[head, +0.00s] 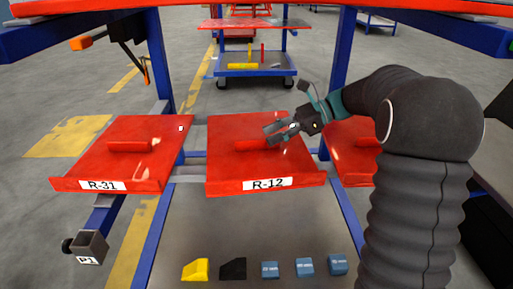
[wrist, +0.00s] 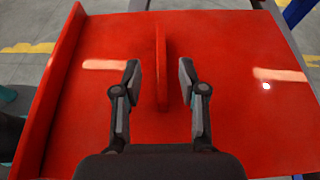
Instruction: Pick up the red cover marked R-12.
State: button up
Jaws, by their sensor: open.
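The red cover marked R-12 (head: 227,177) lies on a blue frame in the middle of the head view, its white label on the front edge. A raised red handle bar stands on its top. In the wrist view the cover (wrist: 235,130) fills most of the picture, and its handle (wrist: 162,70) stands between my fingers. My gripper (head: 273,132) is above the cover near its handle in the head view. In the wrist view my gripper (wrist: 161,82) is open, one finger on each side of the handle, with gaps visible on both sides.
A red cover marked R-31 (head: 90,165) lies to the left, and another red cover (head: 345,135) is partly hidden behind my arm at right. Blue posts (head: 160,65) flank the frame. Yellow, black and blue blocks (head: 270,270) sit in front. A blue cart (head: 255,70) stands behind.

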aim_at(257, 139)
jog(key=b+x, duration=0.1)
jog(key=x, duration=0.4)
jog(key=shift+w+f, duration=0.1)
jog(key=shift+d, duration=0.1)
grip_shut()
